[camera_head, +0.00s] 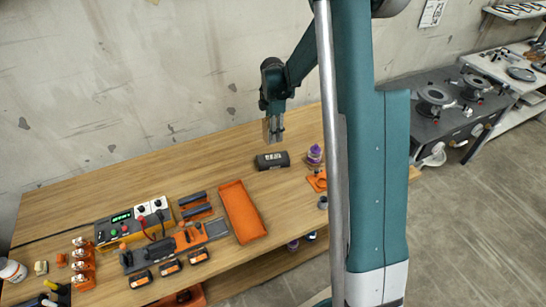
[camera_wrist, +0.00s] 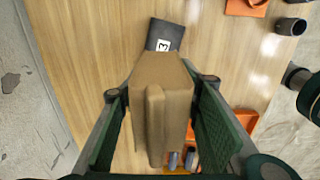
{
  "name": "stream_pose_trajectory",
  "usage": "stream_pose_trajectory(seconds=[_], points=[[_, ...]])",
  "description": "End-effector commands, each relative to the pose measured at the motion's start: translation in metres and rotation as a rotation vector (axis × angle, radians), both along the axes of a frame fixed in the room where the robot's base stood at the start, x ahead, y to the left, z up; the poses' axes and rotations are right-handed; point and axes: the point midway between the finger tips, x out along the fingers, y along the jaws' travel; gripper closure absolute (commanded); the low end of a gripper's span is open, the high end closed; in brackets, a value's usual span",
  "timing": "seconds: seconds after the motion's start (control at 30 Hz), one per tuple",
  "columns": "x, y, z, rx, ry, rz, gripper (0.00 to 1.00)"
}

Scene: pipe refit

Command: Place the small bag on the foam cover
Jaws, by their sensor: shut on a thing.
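My gripper (camera_head: 273,128) hangs above the back of the wooden table, clear of its top. In the wrist view my gripper (camera_wrist: 162,130) is shut on a tan-brown, block-like small bag (camera_wrist: 162,85), with a green-padded finger on each side. The bag looks boxy with a raised fold along its front. A dark block with white lettering (camera_head: 272,161), which may be the foam cover, lies on the table below and slightly beyond my gripper. In the wrist view this dark block (camera_wrist: 164,35) is partly hidden behind the bag.
An orange tray (camera_head: 242,211) stands left of the dark block. Several tools, batteries and a control box (camera_head: 131,224) crowd the table's left. A purple-and-white bottle (camera_head: 314,154) and a dark cup (camera_head: 322,203) stand to the right. Bare wood surrounds the dark block's left side.

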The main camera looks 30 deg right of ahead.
Motion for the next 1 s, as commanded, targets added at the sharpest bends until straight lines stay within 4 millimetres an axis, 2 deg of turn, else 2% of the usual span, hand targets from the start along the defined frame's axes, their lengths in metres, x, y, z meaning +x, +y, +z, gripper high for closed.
stream_pose_trajectory(seconds=[0.53, 1.0], points=[[-0.001, -0.002, -0.004, 0.000, 0.000, -0.001, 0.94], [-0.001, -0.002, -0.055, 0.000, 0.000, -0.001, 0.94]])
